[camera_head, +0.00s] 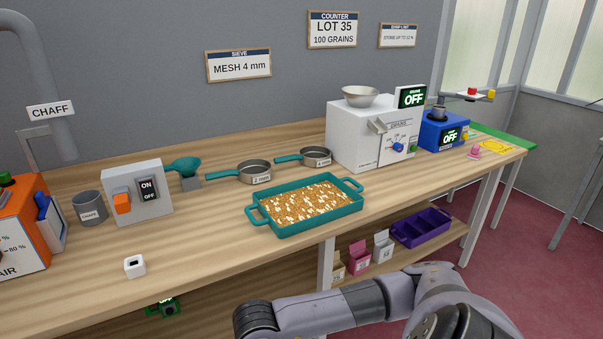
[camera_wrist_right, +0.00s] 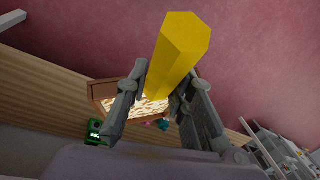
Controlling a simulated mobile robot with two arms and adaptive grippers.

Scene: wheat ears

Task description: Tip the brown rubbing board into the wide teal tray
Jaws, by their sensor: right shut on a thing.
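The wide teal tray (camera_head: 283,231) sits on the bench in the head view, full of golden grain with pale flakes. In the right wrist view, my right gripper (camera_wrist_right: 160,92) is shut on a yellow hexagonal bar (camera_wrist_right: 178,52). Just beyond the fingers is a brown wooden-edged board (camera_wrist_right: 99,91), which I take for the rubbing board, with pale and golden pieces on it. The board does not show in the head view. My left gripper is in neither view.
Two dark sieves (camera_head: 254,173) (camera_head: 316,156) with teal handles stand behind the tray. A grey switch box (camera_head: 138,191) and chaff cup (camera_head: 89,208) are left, a white counter (camera_head: 360,135) right. A small white block (camera_head: 134,266) is near the front.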

